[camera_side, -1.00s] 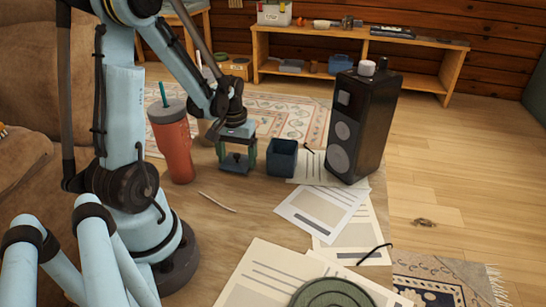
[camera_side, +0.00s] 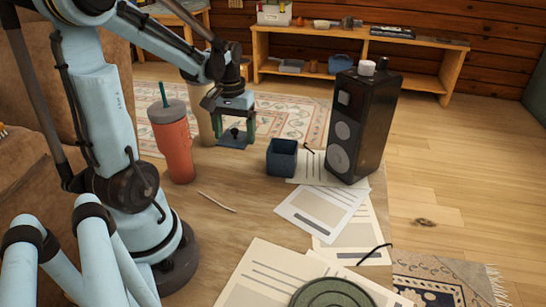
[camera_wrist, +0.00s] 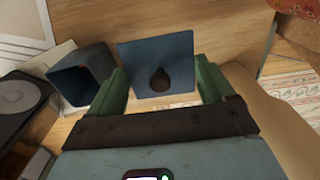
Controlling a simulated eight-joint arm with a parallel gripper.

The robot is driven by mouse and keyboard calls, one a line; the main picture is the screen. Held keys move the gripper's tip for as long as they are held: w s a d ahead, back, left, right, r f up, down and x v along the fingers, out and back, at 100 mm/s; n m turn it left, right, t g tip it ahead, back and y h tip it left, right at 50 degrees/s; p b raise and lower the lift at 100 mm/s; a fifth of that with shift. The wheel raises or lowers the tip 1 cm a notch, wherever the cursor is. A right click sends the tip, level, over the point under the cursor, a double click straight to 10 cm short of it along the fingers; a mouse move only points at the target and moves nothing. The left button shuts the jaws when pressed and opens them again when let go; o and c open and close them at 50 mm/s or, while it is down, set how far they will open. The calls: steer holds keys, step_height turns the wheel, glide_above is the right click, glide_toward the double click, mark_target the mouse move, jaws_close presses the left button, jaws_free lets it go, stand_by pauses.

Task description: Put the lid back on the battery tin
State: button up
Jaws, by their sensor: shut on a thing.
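The battery tin (camera_side: 282,160) is an open, square, dark blue box standing upright on the table. In the wrist view the tin (camera_wrist: 70,88) is at the left, its open mouth showing. The lid (camera_wrist: 178,52) is a flat blue square with a dark round knob in its middle. My gripper (camera_side: 236,137) is shut on the lid, one green finger at each of two opposite edges. In the side view the lid (camera_side: 234,141) hangs above the table, left of and a little behind the tin, apart from it.
A red tumbler (camera_side: 172,145) with a green straw and a beige cylinder (camera_side: 204,115) stand left of my gripper. A black speaker (camera_side: 360,125) stands right of the tin. Papers (camera_side: 320,210) lie in front, with a green round object (camera_side: 335,295) near the bottom edge.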

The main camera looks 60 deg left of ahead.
steer(key=shift+r, duration=0.85)
steer(key=w+d+r, duration=0.5)
steer(key=w+d, duration=0.3)
steer(key=w, duration=0.2)
steer(key=shift+s+a+f, duration=0.15)
steer(key=shift+f, duration=1.45)
steer(key=shift+s+a+f, duration=0.1)
steer(key=shift+f, duration=1.45)
steer(key=shift+f, duration=0.15)
steer(key=o, duration=0.9)
steer(key=shift+r, duration=3.5)
